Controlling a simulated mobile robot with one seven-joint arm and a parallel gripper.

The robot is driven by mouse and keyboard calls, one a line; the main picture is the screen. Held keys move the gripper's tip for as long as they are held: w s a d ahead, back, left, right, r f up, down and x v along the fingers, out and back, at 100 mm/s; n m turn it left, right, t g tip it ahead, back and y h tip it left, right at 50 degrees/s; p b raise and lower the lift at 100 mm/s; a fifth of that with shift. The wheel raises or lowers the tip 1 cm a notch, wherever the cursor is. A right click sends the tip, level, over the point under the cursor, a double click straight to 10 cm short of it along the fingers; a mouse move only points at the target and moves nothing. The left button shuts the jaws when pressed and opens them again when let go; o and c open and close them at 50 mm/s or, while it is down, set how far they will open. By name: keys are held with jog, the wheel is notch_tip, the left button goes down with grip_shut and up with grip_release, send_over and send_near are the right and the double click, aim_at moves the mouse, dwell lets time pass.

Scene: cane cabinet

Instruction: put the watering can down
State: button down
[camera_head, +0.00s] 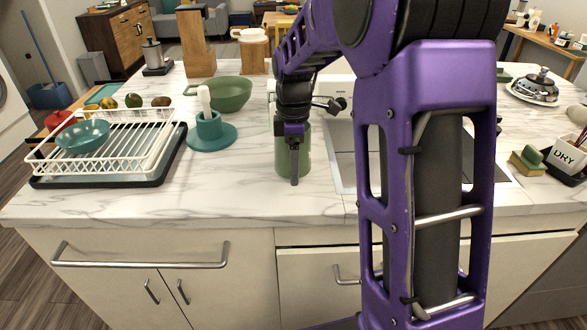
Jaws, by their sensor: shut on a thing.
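One dark finger shows against the front of the can; the other finger is hidden. The arm and gripper cover the can's top, and its spout and handle cannot be made out. The can looks upright. I cannot tell whether its base touches the counter or hangs just above it.
A white dish rack (100,150) with a teal bowl is farther left. The sink (343,150) is just right. Bare marble (240,195) lies toward the front edge.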

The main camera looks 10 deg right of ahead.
jog(key=shift+f, duration=0.45)
jog(key=shift+f, duration=0.1)
jog(key=shift+f, duration=0.15)
grip_release()
jog(key=r+p, duration=0.1)
jog(key=r, duration=1.1)
jog(key=shift+w+r, duration=0.2)
